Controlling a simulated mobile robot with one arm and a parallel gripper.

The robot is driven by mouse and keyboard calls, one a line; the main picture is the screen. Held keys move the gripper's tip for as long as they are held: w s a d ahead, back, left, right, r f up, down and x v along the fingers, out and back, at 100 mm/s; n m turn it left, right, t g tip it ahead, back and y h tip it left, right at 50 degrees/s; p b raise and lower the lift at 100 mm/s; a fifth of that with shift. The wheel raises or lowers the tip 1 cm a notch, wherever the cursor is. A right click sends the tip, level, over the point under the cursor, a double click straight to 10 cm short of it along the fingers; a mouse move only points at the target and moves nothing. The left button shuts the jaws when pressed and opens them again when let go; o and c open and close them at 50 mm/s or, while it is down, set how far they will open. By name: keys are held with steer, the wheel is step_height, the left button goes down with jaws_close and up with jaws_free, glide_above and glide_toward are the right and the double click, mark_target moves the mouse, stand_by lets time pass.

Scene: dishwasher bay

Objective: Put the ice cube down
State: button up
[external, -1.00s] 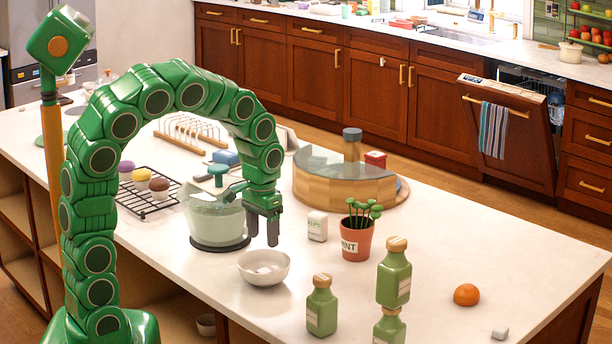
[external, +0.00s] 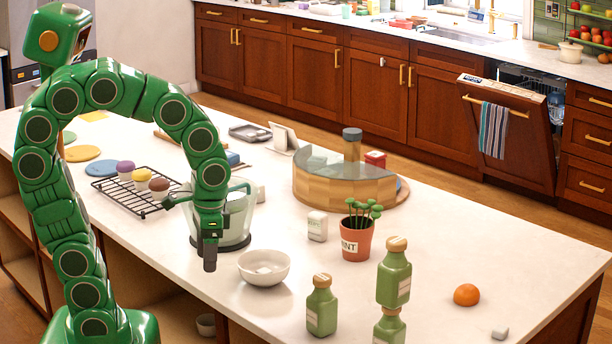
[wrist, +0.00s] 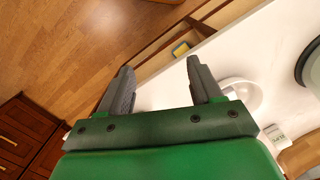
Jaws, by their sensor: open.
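My gripper (external: 209,254) is open and empty, pointing down to the left of the white bowl (external: 248,272), in front of the glass pitcher. In the wrist view my gripper (wrist: 160,75) shows two spread dark fingers with nothing between them. Pale, whitish pieces that look like ice (external: 265,268) lie inside the bowl; I cannot tell them apart. A small whitish cube (external: 500,332) lies alone on the counter at the front right. In the wrist view the bowl (wrist: 246,88) is partly hidden behind the right finger.
The pitcher (external: 238,222) stands close behind my gripper. A cooling rack (external: 118,197) with cupcakes is at the left. A white box (external: 317,226), a mint pot (external: 356,240) and green bottles (external: 321,306) stand right of the bowl. The counter's front edge is near.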

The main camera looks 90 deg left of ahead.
steer(key=s+d+m, duration=0.3)
steer(key=s+d, duration=0.3)
steer(key=s, duration=0.4)
steer(key=shift+s+d+f+m+g, duration=0.15)
steer(key=shift+d+m+g, duration=0.15)
steer(key=shift+m, duration=0.1)
